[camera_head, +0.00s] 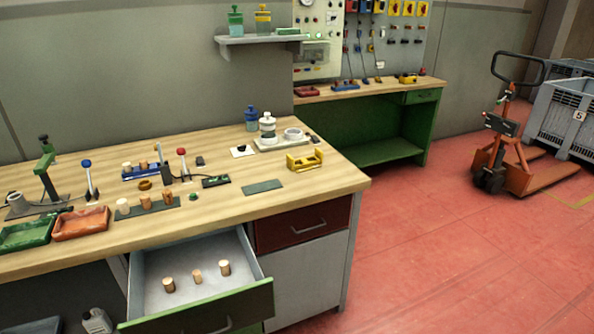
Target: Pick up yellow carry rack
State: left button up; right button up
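The yellow carry rack (304,160) stands on the wooden workbench (226,214), near its right end. It looks like a small open frame with raised ends, and I see nothing in it. No gripper is in the head view, so nothing of mine touches the rack.
An open drawer (152,276) with several cork stoppers juts out below the bench front. A dark green mat (262,187) lies left of the rack, and white containers (268,128) stand behind it. A pallet truck (508,150) stands at right. The red floor (430,250) between is clear.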

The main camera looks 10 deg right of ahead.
aim_at(305, 159)
jog(key=i+l+u, duration=0.25)
jog(key=i+l, duration=0.15)
jog(key=l, duration=0.25)
jog(key=i+l+u, duration=0.15)
jog(key=l, duration=0.2)
jog(key=i+l+u, duration=0.1)
jog(key=l, duration=0.3)
jog(key=i+l+u, duration=0.15)
jog(key=l, duration=0.25)
jog(key=i+l+u, duration=0.1)
jog(key=i+l, duration=0.15)
jog(key=l, duration=0.15)
jog(key=i+l+u, duration=0.15)
jog(key=l, duration=0.25)
jog(key=k, duration=0.05)
